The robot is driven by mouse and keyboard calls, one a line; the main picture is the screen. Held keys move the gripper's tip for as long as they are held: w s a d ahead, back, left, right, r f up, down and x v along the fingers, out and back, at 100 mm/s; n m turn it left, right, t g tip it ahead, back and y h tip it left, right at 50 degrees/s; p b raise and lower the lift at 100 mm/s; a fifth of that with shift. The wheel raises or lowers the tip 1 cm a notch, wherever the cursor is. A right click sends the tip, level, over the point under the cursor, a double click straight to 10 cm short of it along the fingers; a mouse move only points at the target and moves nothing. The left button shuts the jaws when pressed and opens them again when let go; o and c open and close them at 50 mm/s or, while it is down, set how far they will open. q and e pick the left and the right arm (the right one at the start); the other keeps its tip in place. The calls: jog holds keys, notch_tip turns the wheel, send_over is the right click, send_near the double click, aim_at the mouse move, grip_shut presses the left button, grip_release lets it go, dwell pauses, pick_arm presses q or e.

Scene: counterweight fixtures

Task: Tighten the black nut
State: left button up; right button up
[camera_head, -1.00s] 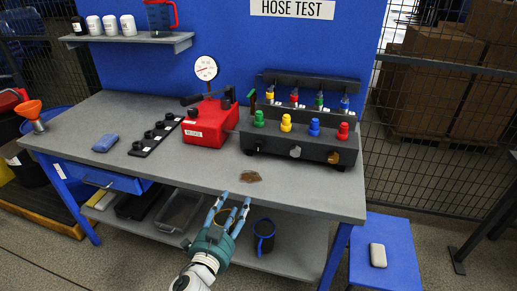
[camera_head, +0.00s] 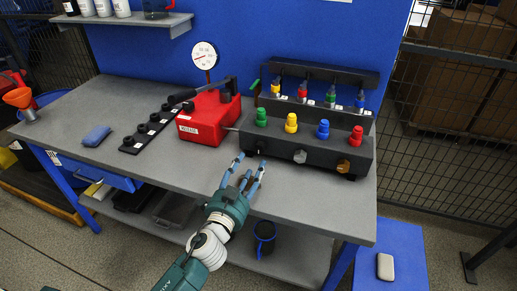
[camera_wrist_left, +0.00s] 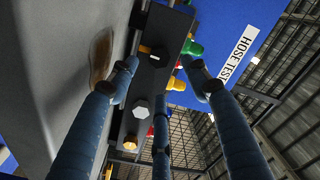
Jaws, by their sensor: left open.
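The black nut (camera_head: 260,147) sits at the left end of the front face of the dark hose-test block (camera_head: 282,148). In the left wrist view the black nut (camera_wrist_left: 154,60) shows between my spread fingers. My left gripper (camera_head: 250,168) has three blue fingers, open and empty, over the table's front part just before the block's left end. It also shows in the left wrist view (camera_wrist_left: 163,82). The fingertips look apart from the nut. A silver nut (camera_head: 300,156) and a brass nut (camera_head: 343,166) are to its right on the same face. My right gripper is not in view.
Green, yellow, blue and red caps (camera_head: 323,129) stand on the block. A red gauge unit (camera_head: 208,118) is to its left, then a black rack (camera_head: 152,132) and a blue cloth (camera_head: 97,136).

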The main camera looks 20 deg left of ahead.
aim_at(259, 150)
pick_arm(q)
jog(key=w, duration=0.6)
jog(key=shift+w+d+p, duration=0.15)
jog(key=shift+w+p, duration=0.15)
jog(key=shift+w, duration=0.65)
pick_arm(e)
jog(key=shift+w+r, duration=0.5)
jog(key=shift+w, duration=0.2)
pick_arm(q)
jog(key=shift+c, duration=0.5)
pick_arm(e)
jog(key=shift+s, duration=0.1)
pick_arm(q)
jog(key=c, duration=1)
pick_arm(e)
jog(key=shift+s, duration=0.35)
